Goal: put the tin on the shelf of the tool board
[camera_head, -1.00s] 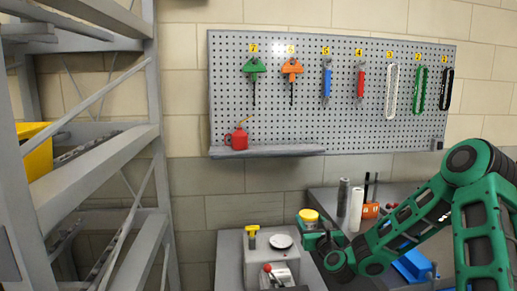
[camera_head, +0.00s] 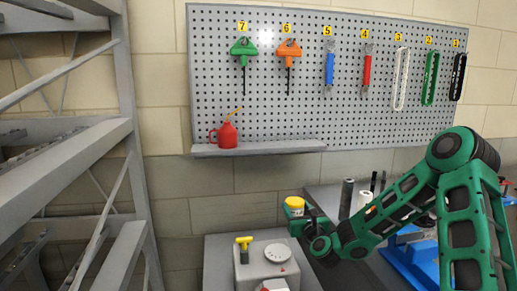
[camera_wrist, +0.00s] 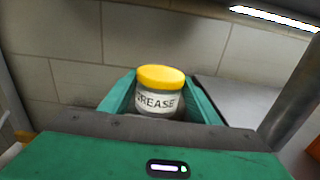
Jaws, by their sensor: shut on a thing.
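The tin is a white grease tin (camera_wrist: 158,100) with a yellow lid, upright between the two green fingers in the wrist view. Its yellow lid also shows in the head view (camera_head: 295,203). My gripper (camera_head: 296,212) is shut on the tin and holds it in the air, below and near the right end of the shelf. The grey shelf (camera_head: 258,149) runs along the lower left edge of the perforated tool board (camera_head: 300,100). A red oil can (camera_head: 228,134) stands on the left part of the shelf; the right part is bare.
Green and orange clamps and several tools hang above the shelf on numbered hooks. Below is a grey machine (camera_head: 265,258) with a yellow-handled tool (camera_head: 244,247). A bench with a dark cylinder (camera_head: 346,198) lies right. A grey rack (camera_head: 75,150) stands left.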

